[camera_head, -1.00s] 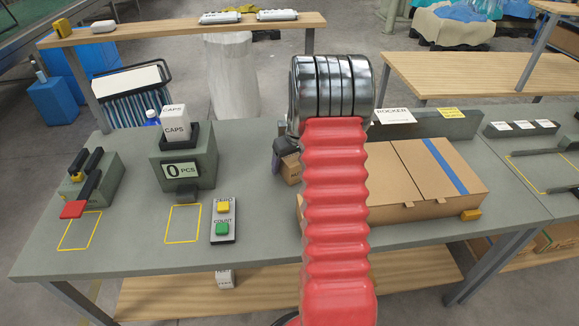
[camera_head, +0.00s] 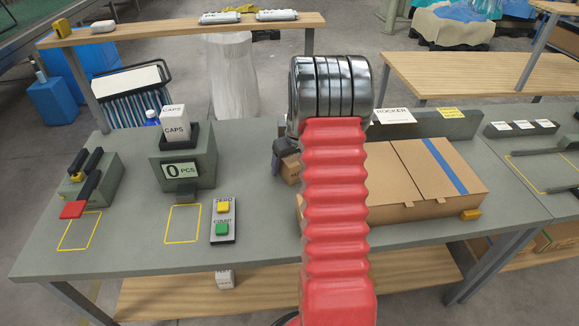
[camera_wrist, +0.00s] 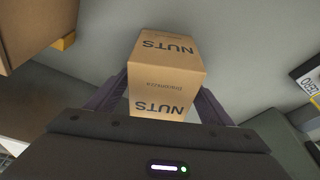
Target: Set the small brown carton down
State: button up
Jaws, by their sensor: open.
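The small brown carton (camera_wrist: 163,77), printed "NUTS", stands between the two fingers of my gripper (camera_wrist: 160,103) in the wrist view. The jaws are open, with one finger on each side of the carton. In the head view the carton (camera_head: 291,169) shows as a small brown patch on the grey bench, left of my red arm. My dark gripper (camera_head: 283,153) is just above and beside it, and my arm hides part of both. The carton's underside is hidden.
A large cardboard box (camera_head: 405,180) with a blue stripe lies close to the right. To the left are the ZERO/COUNT button panel (camera_head: 223,220), the caps counter (camera_head: 184,168) and a red-handled device (camera_head: 92,186). Bare bench (camera_head: 265,215) lies between the panel and my arm.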

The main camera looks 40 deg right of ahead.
jog(key=shift+f, duration=0.1)
dwell(0.3)
jog(key=c, duration=1.6)
notch_tip(320, 180, up, 11)
jog(key=shift+f, duration=0.15)
